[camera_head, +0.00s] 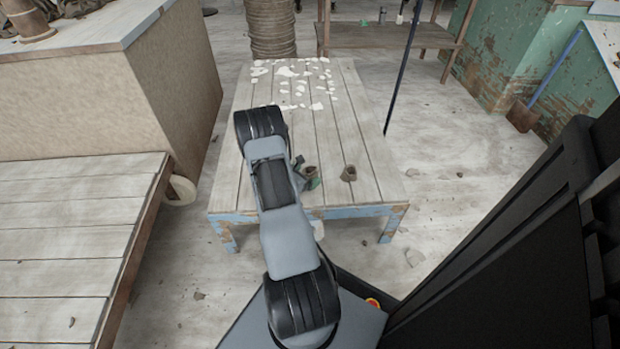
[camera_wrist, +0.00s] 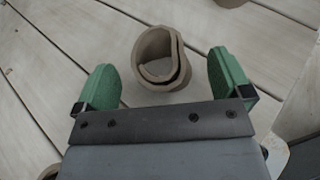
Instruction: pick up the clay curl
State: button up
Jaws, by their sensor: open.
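The clay curl (camera_wrist: 153,48) is a brown-grey rolled strip with a spiral end. In the wrist view it lies on pale planks, ahead of and between the two green fingers of my gripper (camera_wrist: 166,75). My gripper is open, with a visible gap on either side of the curl. In the head view a small brown piece, seemingly this curl (camera_head: 310,171), shows beside the green fingers of my gripper (camera_head: 305,174) near the front of the low table. My arm partly covers that area.
The low plank table (camera_head: 350,125) has blue-painted front edges. Another brown clay piece (camera_head: 348,174) stands to the right of my gripper. Several white flat scraps (camera_head: 290,71) lie at the far end. A dark pole (camera_head: 403,70) rises beside the table's right edge.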

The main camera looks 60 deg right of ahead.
jog(key=shift+d+f, duration=0.1)
jog(key=shift+d, duration=0.25)
jog(key=c, duration=1.1)
